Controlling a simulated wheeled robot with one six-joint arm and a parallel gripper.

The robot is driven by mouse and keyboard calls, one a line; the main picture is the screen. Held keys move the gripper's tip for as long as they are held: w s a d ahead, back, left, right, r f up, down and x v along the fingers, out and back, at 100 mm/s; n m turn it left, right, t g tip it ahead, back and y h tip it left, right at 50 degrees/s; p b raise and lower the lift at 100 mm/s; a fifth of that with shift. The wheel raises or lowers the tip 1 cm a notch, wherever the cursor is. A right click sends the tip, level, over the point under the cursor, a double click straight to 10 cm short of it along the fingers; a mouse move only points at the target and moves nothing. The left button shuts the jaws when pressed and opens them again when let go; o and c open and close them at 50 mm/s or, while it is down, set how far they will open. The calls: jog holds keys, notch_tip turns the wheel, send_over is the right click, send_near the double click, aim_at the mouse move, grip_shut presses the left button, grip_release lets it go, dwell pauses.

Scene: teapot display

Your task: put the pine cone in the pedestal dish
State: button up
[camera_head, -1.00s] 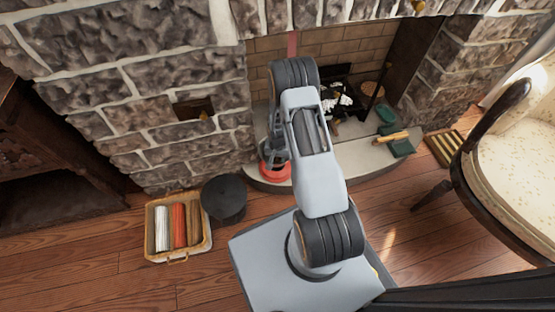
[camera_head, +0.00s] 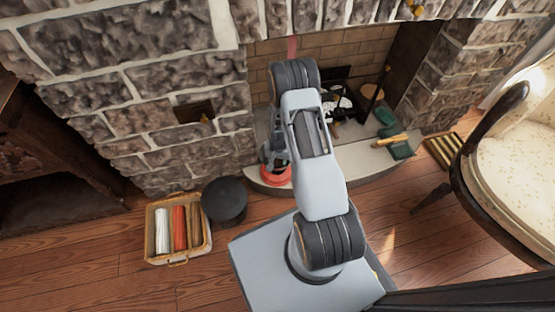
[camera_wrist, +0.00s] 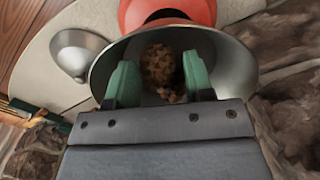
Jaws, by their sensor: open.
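The brown pine cone (camera_wrist: 158,66) shows in the wrist view inside a wide grey metal bowl, which looks like the pedestal dish (camera_wrist: 243,62). My gripper (camera_wrist: 159,62) is open, with one green fingertip on each side of the pine cone and both fingers over the bowl. I cannot tell whether the fingers touch the cone. The bowl's foot is hidden. In the head view, my wrist covers the dish and the cone.
An orange-red round object (camera_wrist: 190,10) stands just beyond the bowl; a smaller metal dish (camera_wrist: 80,55) is to the left.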

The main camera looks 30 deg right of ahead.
jog(key=s+a+r+n+t+p, duration=0.1)
jog(key=s+a+r+n+p, duration=0.1)
jog(key=r, duration=1.3)
jog(key=s+a+r+n+p, duration=0.1)
jog(key=a+r+p, duration=0.15)
jog(key=r, duration=1.25)
jog(key=s+a+r+n+t, duration=0.1)
jog(key=s+a+r+n, duration=0.2)
jog(key=s+r, duration=0.8)
jog(key=shift+s+a+n+t, duration=0.3)
jog(key=shift+s+a+n, duration=0.1)
jog(key=shift+s+a, duration=0.5)
jog(key=shift+w+a, duration=0.1)
